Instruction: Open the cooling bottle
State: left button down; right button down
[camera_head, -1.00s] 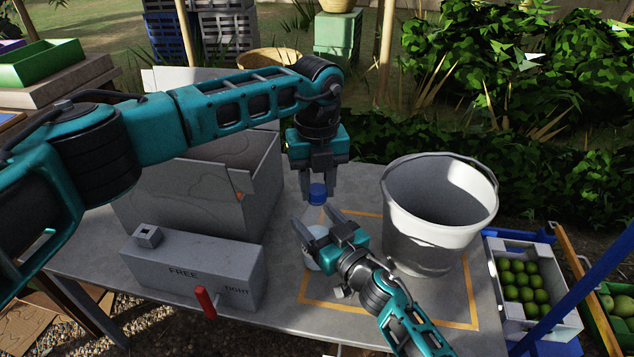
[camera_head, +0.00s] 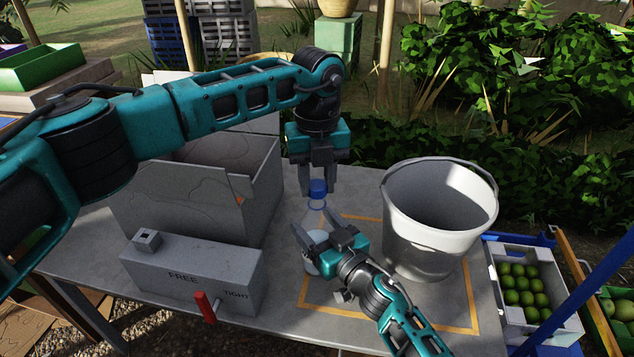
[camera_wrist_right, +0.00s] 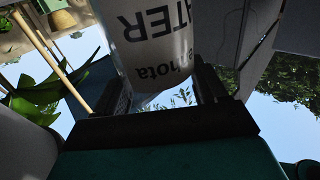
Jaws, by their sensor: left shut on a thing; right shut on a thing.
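The cooling bottle (camera_head: 311,264) stands on the table, its pale body partly hidden by my right gripper. My right gripper (camera_head: 317,228) is shut on the bottle, one finger on each side. In the right wrist view, the white bottle (camera_wrist_right: 155,45) with upside-down dark letters sits between the fingers. My left gripper (camera_head: 318,192) points down from above and is shut on the blue cap (camera_head: 318,186). A thin ring at the bottle neck (camera_head: 317,205) shows just below the cap, and the cap looks lifted slightly off it.
A large white bucket (camera_head: 430,245) stands close to the right of my right gripper. A grey open box (camera_head: 235,195) and a grey block marked FREE (camera_head: 180,268) with a red handle (camera_head: 205,306) stand left. A crate of limes (camera_head: 540,318) is at the table's right.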

aim_at(317, 184)
pick_arm(q)
jog(key=shift+r, duration=0.25)
jog(key=shift+r, duration=1.9)
pick_arm(e)
grip_release()
